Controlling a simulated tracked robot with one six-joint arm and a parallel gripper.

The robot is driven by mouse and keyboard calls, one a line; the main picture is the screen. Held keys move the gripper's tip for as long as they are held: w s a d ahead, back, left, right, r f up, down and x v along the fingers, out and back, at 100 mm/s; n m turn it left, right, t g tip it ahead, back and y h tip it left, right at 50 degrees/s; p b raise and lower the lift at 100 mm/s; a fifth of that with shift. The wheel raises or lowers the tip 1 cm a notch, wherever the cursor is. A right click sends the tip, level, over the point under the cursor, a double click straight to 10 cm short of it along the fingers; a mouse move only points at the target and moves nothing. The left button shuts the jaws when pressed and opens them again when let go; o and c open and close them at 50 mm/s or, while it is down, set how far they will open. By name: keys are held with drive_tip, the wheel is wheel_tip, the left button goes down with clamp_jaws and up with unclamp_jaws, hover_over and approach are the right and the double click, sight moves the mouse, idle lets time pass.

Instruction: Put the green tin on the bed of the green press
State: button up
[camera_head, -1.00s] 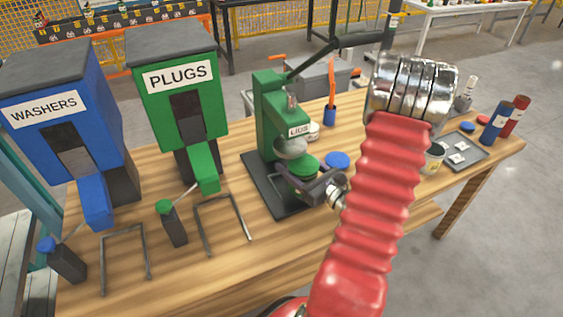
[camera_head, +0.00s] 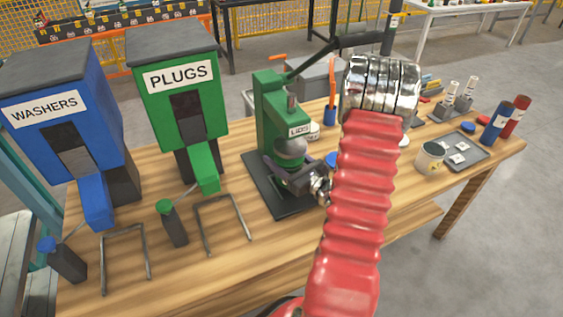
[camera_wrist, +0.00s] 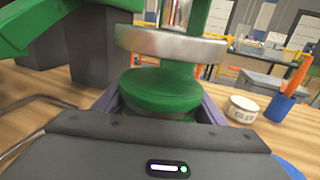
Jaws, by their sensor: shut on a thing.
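The green press (camera_head: 271,110), labelled LIDS, stands on the wooden bench with a dark base plate (camera_head: 284,208). My gripper (camera_head: 293,178) is at the press, under its round grey ram (camera_head: 291,148). In the wrist view, the green tin (camera_wrist: 160,90) with its flat green top sits between my jaws, which are shut on it. The ram (camera_wrist: 172,43) is just above the tin and overlaps its far edge in view. The tin is hidden in the head view. I cannot tell whether its underside touches the bed.
The blue washers dispenser (camera_head: 65,120) and green plugs dispenser (camera_head: 178,95) stand left of the press. A blue cup (camera_head: 329,116) and a small white tin (camera_wrist: 243,109) stand behind it. A pale tin (camera_head: 430,157) and a grey tray (camera_head: 468,158) are at right.

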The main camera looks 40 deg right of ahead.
drive_tip(key=shift+f, duration=1.1)
drive_tip(key=o, duration=1.1)
drive_tip(key=shift+f, duration=0.1)
drive_tip(key=shift+s+a, duration=0.15)
drive_tip(key=shift+s, duration=5.85)
drive_tip(key=shift+s, duration=0.1)
